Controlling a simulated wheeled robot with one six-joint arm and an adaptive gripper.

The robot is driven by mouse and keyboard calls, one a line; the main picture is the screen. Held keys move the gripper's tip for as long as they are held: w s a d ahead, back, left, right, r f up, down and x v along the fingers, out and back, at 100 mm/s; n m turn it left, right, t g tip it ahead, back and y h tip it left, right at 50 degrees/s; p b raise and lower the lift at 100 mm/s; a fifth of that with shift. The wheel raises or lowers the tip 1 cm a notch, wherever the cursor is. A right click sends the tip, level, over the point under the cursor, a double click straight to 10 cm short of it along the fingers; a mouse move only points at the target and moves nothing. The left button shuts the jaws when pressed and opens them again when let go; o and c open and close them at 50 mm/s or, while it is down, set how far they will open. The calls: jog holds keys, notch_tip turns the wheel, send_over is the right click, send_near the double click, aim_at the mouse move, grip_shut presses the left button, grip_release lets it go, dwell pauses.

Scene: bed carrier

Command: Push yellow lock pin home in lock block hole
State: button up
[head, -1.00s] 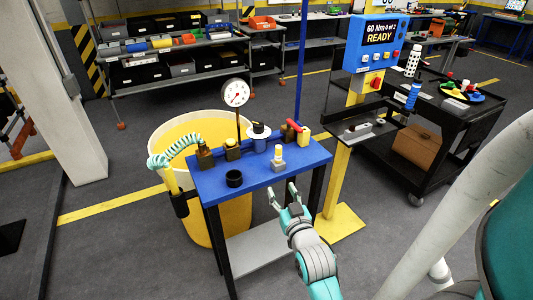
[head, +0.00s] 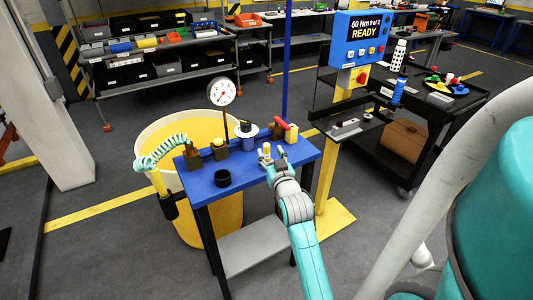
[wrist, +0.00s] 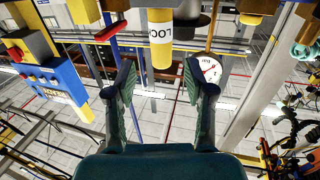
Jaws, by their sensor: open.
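The yellow lock pin (head: 267,147) stands upright near the front edge of the blue bench. In the wrist view the yellow pin (wrist: 161,60) hangs down from the top edge and has a white band lettered "LOC". My gripper (head: 268,161) is at the bench's front edge, close to the pin. In the wrist view my gripper (wrist: 160,78) is open, with the pin's end between its two fingertips and a gap on each side. My gripper partly hides the lock block in the head view, and its hole cannot be seen.
A yellow bin (head: 152,135) stands behind left. A blue control box (head: 361,40) reading "READY" stands at right.

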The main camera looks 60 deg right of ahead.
aim_at(267, 149)
jog(key=shift+x, duration=2.2)
jog(key=shift+w+f, duration=0.1)
grip_shut()
